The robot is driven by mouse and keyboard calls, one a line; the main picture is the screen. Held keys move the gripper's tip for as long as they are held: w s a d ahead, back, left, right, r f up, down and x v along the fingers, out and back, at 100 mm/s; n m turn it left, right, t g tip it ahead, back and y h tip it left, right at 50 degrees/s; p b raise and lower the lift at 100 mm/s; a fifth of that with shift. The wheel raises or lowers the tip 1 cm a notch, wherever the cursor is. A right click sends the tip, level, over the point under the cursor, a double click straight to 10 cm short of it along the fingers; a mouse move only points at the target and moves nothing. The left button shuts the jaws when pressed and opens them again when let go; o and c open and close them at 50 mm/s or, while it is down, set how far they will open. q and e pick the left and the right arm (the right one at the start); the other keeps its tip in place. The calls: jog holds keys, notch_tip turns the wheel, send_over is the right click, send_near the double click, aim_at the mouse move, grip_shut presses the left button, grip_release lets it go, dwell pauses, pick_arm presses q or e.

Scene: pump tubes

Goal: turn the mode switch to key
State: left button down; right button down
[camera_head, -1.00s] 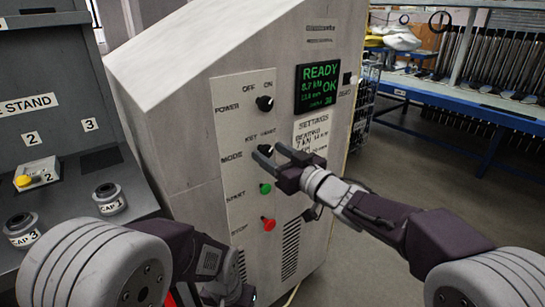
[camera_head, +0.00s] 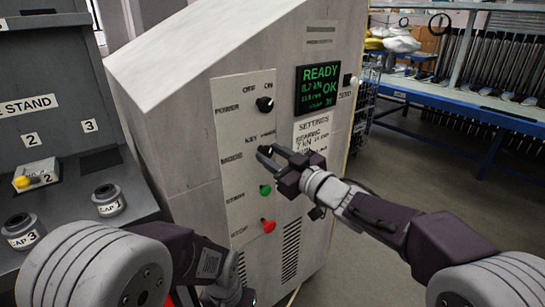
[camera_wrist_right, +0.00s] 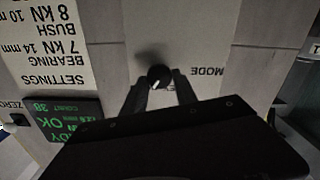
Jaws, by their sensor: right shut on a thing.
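The mode switch is a black knob on the light panel of the grey machine, beside the word MODE; it shows in the right wrist view (camera_wrist_right: 158,75), with a small white mark on it. My right gripper (camera_head: 268,152) is at the knob, its fingers on both sides of it and shut on it; in the right wrist view the fingers (camera_wrist_right: 160,95) flank the knob.
The power knob (camera_head: 265,104) is above on the panel (camera_head: 235,130). The green start button (camera_head: 265,190) and red stop button (camera_head: 268,225) are below. A display (camera_head: 318,86) reads READY OK. A stand with caps (camera_head: 108,200) is at left.

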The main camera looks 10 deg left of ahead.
jog(key=n+b, duration=0.1)
jog(key=n, duration=0.2)
jog(key=shift+f+n, duration=0.15)
jog(key=shift+n, duration=0.25)
jog(key=n+b, duration=0.1)
jog(key=n, duration=0.2)
jog(key=shift+s+n+b, duration=0.1)
jog(key=shift+n+b, duration=0.2)
jog(key=n+b, duration=0.2)
jog(key=n, duration=0.2)
jog(key=shift+a+f, duration=0.1)
jog(key=shift+f, duration=0.05)
jog(key=shift+n+b, duration=0.7)
jog(key=shift+n, duration=1.2)
jog(key=c, duration=1)
grip_release()
